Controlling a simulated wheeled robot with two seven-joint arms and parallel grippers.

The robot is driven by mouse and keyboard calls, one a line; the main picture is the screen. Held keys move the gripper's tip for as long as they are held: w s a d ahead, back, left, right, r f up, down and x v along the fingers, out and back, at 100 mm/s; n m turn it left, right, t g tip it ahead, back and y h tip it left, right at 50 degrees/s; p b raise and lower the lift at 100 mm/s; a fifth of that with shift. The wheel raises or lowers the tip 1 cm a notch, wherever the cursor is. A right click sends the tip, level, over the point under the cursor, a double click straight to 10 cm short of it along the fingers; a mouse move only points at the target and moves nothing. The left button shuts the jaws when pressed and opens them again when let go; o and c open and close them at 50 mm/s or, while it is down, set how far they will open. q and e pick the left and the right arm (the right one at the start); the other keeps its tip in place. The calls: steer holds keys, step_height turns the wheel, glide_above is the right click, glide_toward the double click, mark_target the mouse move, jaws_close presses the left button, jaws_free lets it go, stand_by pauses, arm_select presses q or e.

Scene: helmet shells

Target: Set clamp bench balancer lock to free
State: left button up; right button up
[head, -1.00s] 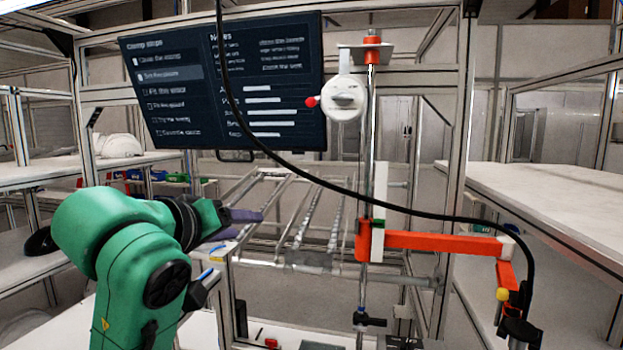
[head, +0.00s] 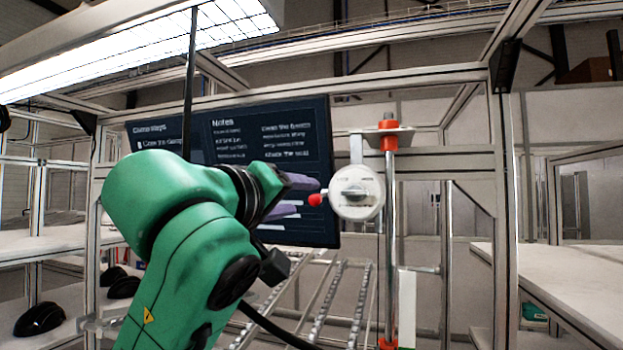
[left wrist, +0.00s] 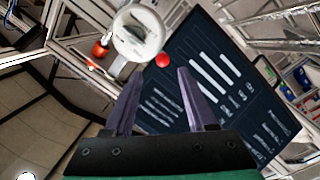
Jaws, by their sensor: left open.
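The balancer (head: 357,192) is a round white housing with a grey knob on its face, hung beside a vertical steel post. A red ball-tipped lock lever (head: 316,200) sticks out from its left side. My left gripper (head: 302,196) has purple fingers and is open, just left of the red ball in the head view. In the left wrist view the balancer (left wrist: 138,32) is ahead of the fingertips and the red ball (left wrist: 163,60) lies beyond the gap between the open fingers (left wrist: 158,78). The ball appears untouched. My right gripper is not in view.
A dark screen (head: 225,140) hangs behind my left arm. The steel post (head: 390,240) with an orange collar (head: 388,135) stands right of the balancer. A black cable (head: 190,90) hangs on the left. A white bench (head: 560,280) is at the right.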

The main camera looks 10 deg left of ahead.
mark_target(312, 200)
arm_select(q)
steer(key=p+x, duration=0.1)
steer(key=x, duration=0.5)
steer(key=f+p+x, duration=0.1)
steer(key=x, duration=0.1)
steer(key=shift+w, duration=0.15)
steer(key=shift+s+a+r, duration=0.15)
steer(key=shift+s+a, duration=0.1)
steer(key=shift+s, duration=0.5)
steer(key=shift+c, duration=1.3)
jaws_close()
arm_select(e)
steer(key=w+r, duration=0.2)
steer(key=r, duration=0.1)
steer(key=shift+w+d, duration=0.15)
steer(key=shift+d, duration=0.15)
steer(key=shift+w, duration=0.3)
